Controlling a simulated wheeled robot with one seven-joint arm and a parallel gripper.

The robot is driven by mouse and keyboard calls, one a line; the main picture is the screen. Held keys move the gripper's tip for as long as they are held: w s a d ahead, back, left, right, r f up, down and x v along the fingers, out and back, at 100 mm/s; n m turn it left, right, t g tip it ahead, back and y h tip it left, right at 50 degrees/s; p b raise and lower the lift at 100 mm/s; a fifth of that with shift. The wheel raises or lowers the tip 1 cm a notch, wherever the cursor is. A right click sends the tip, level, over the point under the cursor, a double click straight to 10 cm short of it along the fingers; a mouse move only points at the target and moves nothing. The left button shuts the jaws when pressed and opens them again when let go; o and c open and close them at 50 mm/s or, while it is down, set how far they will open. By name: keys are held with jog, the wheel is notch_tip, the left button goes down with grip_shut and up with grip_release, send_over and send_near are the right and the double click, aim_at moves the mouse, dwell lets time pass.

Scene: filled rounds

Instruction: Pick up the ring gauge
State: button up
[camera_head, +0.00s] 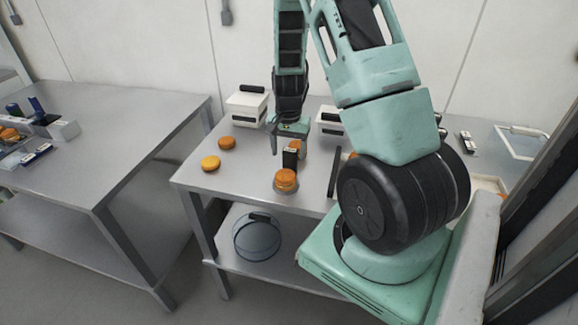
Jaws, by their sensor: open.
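I cannot pick out the ring gauge with certainty. An orange-brown filled round (286,178) stands near the front of the grey metal table, with a grey rim around its base; whether that rim is a ring or a small dish is too small to tell. My gripper (288,147) points down over the table behind this round, open. A small black upright block (290,159) stands just behind the round, close below my gripper. An orange piece shows partly beside the gripper's right finger. My arm hides part of the table to the right.
A yellow round (210,163) and an orange round (226,143) lie at the table's left. White boxes (246,108) with dark handles stand at the back. A clear round container (257,237) sits on the lower shelf. Another table (118,150) stands at left, across a gap.

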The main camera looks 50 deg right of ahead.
aim_at(289, 164)
jog(key=shift+s+a+f+p, duration=0.15)
jog(key=shift+f+p, duration=0.3)
jog(key=shift+f, duration=0.8)
jog(key=shift+s+a+f+p, duration=0.1)
jog(key=shift+f+p, duration=0.3)
jog(key=shift+f, duration=0.8)
jog(key=c, duration=1.2)
